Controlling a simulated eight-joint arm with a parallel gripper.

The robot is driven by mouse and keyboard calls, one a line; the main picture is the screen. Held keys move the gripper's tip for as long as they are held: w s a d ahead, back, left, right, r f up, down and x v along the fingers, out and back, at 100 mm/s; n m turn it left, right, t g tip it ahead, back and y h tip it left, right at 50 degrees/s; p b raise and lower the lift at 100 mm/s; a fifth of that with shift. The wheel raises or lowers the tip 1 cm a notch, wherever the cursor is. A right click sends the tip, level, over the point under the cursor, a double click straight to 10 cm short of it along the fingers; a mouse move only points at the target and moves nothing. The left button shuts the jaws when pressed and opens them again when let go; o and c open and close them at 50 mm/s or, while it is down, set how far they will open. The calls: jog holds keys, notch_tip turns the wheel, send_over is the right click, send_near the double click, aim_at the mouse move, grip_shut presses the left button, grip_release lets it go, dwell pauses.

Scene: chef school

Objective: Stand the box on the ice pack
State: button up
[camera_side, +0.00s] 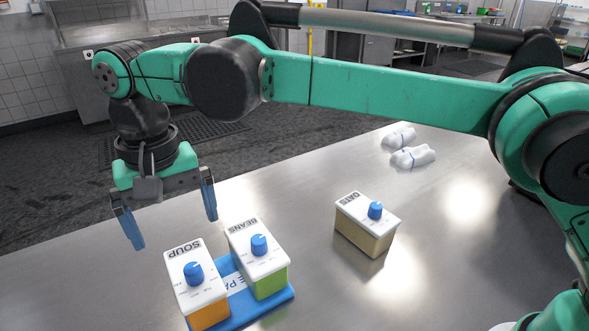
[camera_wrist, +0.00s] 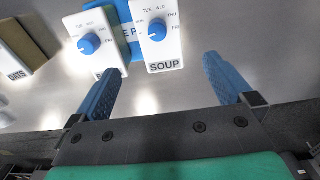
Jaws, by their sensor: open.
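A blue ice pack (camera_side: 256,309) with a white label lies on the metal table. The SOUP box (camera_side: 208,317), white-topped with an orange body and blue knob, stands upright at its left end. The BEANS box (camera_side: 270,284), with a green body, stands upright at its right end. Both appear to rest on the pack and cover most of it. The OATS box (camera_side: 362,237), with a tan body, stands upright on the bare table to the right. My gripper (camera_side: 172,219) is open and empty, above and behind the SOUP box. In the wrist view, SOUP (camera_wrist: 164,45) is just beyond the fingertips.
Two white wrapped lumps (camera_side: 412,157) lie at the table's back right. The steel table (camera_side: 300,275) is clear around the OATS box and between it and the ice pack. The table's back edge runs behind my gripper, with dark floor mats beyond.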

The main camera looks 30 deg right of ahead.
jog(key=d+r+t+y, duration=0.1)
jog(key=d+r+t, duration=0.25)
jog(key=d, duration=1.25)
jog(key=s+d+f+t, duration=0.2)
jog(key=s+d, duration=0.2)
jog(key=d, duration=0.2)
jog(key=s+d+f+t+h, duration=0.1)
jog(key=s+d+f, duration=0.2)
jog(key=d, duration=0.4)
jog(key=shift+s+f+t, duration=0.3)
jog(key=shift+s+t, duration=0.05)
jog(key=shift+s, duration=0.3)
jog(key=shift+a, duration=0.1)
